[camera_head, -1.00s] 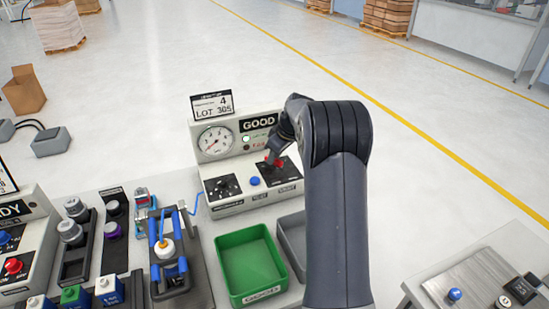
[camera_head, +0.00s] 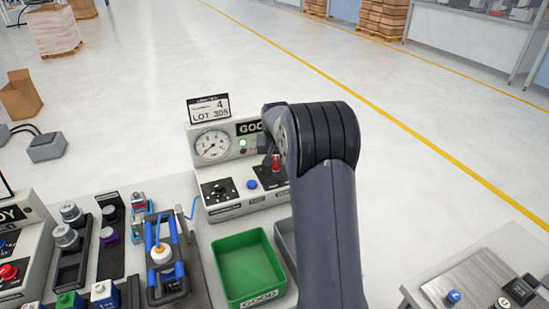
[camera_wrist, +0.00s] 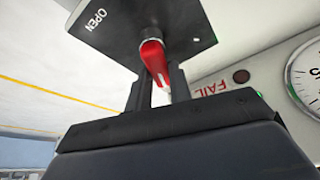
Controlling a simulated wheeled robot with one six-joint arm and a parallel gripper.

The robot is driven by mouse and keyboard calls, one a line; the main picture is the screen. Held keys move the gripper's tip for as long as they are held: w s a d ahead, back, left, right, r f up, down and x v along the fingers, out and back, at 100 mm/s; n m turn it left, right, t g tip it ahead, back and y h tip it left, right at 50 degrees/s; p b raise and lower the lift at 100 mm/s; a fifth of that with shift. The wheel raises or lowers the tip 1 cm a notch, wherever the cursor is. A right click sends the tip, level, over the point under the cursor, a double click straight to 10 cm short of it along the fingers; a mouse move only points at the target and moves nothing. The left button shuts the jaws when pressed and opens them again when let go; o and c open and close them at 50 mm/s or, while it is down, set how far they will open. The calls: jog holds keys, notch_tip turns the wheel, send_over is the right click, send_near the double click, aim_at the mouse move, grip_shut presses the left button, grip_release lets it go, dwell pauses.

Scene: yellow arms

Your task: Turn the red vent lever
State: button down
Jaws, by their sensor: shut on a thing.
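The red vent lever (camera_head: 276,163) stands on a black plate (camera_head: 268,181) at the right of the grey test panel. In the wrist view the red lever (camera_wrist: 154,60) sits between the two dark fingers of my gripper (camera_wrist: 158,82), which is shut on it. The plate (camera_wrist: 110,32) there carries the word OPEN near its left corner. In the head view my wrist and forearm hide the right end of the panel and most of the gripper.
The panel has a round gauge (camera_head: 212,145), a blue button (camera_head: 252,184) and a black knob plate (camera_head: 218,190). A green bin (camera_head: 249,238) stands in front, partly beside my arm. A blue clamp fixture (camera_head: 165,262) is at left. A metal-topped table (camera_head: 480,282) is at right.

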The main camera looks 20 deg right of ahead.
jog(key=m, duration=0.1)
jog(key=m+h, duration=0.1)
jog(key=m, duration=0.2)
jog(key=shift+s+d+m+g+b, duration=0.15)
jog(key=shift+d+m+g+b, duration=0.15)
jog(key=shift+m+g, duration=0.1)
jog(key=shift+h, duration=0.3)
jog(key=c, duration=1.3)
grip_release()
jog(key=b+v, duration=0.1)
jog(key=v, duration=1)
jog(key=p+x, duration=0.1)
jog(key=x, duration=1)
